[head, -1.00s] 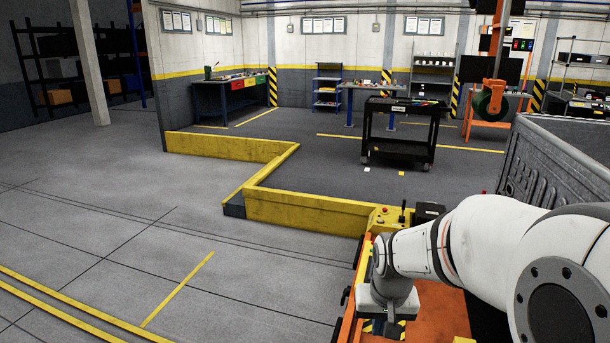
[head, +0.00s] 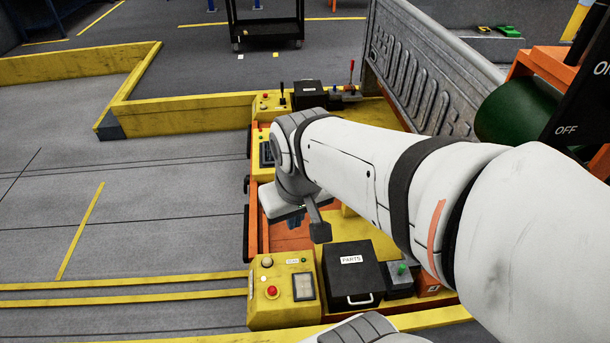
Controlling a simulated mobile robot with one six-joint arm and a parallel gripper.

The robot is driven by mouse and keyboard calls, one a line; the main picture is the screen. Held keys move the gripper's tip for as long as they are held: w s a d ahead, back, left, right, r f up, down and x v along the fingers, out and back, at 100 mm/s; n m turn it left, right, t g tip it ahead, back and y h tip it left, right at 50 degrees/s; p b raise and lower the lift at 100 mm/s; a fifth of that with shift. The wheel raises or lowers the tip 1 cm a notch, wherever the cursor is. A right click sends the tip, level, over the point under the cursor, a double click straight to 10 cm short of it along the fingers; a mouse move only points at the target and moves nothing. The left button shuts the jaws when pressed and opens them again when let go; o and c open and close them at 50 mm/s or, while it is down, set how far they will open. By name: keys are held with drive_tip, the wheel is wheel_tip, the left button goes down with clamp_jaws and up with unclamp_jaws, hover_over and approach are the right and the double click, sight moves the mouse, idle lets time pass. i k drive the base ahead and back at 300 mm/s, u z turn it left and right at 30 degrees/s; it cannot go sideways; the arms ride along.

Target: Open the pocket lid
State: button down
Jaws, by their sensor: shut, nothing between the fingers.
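A black box with a flat lid, a "PARTS" label and a pale handle on its front (head: 352,272) sits on the yellow and orange carrier. Its lid looks shut. A second black box (head: 308,94) stands at the carrier's far end; its lid also looks closed. My gripper (head: 294,222) hangs under my white arm above the orange deck, left of and beyond the PARTS box and apart from it. Its small dark fingers are partly hidden by my wrist; it is shut and empty.
A yellow panel with a red button (head: 272,292) stands left of the PARTS box. A grey unit with a green knob (head: 401,270) is on its right. A grey ribbed metal panel (head: 418,75) rises behind my arm. Levers (head: 350,75) stand at the far end. Open floor lies left.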

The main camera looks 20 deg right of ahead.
sight(353, 272)
drive_tip(key=u, duration=0.05)
drive_tip(key=k, duration=0.45)
drive_tip(key=z, duration=0.65)
drive_tip(key=i, duration=0.4)
drive_tip(key=z, duration=1.05)
drive_tip(key=k, duration=0.15)
drive_tip(key=u, duration=0.4)
